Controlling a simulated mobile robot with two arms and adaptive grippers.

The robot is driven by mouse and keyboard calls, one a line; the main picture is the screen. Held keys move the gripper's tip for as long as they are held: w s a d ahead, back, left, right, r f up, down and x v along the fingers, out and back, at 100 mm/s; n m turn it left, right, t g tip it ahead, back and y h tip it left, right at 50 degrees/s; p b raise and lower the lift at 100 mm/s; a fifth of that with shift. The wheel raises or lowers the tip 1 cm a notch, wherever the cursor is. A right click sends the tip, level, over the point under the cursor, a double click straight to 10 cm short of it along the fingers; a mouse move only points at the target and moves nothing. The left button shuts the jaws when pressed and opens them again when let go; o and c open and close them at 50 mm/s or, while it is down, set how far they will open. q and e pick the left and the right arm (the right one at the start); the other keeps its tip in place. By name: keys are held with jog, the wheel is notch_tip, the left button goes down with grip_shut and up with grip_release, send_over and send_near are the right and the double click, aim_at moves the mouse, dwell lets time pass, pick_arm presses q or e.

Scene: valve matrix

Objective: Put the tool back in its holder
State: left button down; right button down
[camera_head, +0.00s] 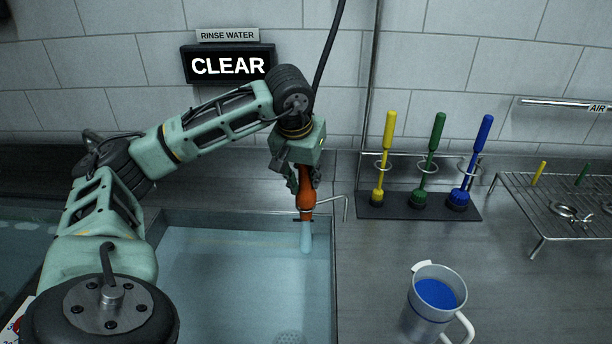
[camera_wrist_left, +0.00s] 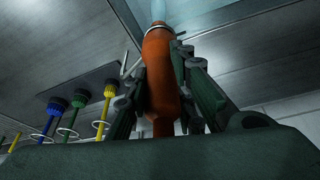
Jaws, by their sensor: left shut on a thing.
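The tool has an orange-red body (camera_head: 306,201) with a pale blue length (camera_head: 306,237) below it; I cannot tell whether that is a part or water. My left gripper (camera_head: 305,188) is shut around the orange body and holds it roughly upright over the sink's right rear corner. In the left wrist view the fingers (camera_wrist_left: 163,85) close on both sides of the orange body (camera_wrist_left: 160,65). My right gripper is not in view.
The sink (camera_head: 230,275) holds pale blue water. A brush rack (camera_head: 400,211) with yellow, green and blue brushes stands to the right. A wire rack (camera_head: 560,205) is at far right. A jug (camera_head: 420,318) with blue contents stands at front. A sign (camera_head: 228,65) reads CLEAR.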

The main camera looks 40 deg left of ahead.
pick_arm(q)
jog(key=shift+f, duration=0.25)
jog(key=c, duration=1.4)
grip_release()
jog(key=v, duration=1.2)
